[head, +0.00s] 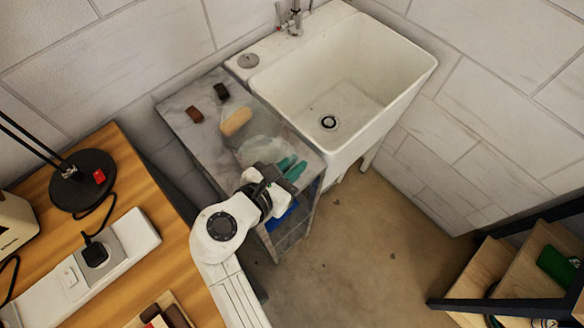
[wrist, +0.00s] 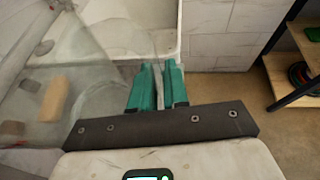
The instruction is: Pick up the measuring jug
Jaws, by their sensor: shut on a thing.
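The measuring jug (head: 257,150) is clear and see-through, at the front part of the grey marble-look counter in the head view. In the wrist view the jug (wrist: 92,62) fills much of the left side. My gripper (head: 289,167) is at the jug's right side, with teal fingers. In the wrist view the fingers (wrist: 157,82) are closed on a thin pale upright strip, which looks like the jug's handle. The jug looks upright. Whether its base touches the counter I cannot tell; my gripper hides part of it.
On the counter (head: 182,98) are a tan block (head: 236,121), a brown block (head: 194,114) and a dark block (head: 221,91). A white sink (head: 400,75) adjoins behind. A wooden desk (head: 150,185) stands left, a shelf (head: 510,270) right. Floor (head: 365,235) between is clear.

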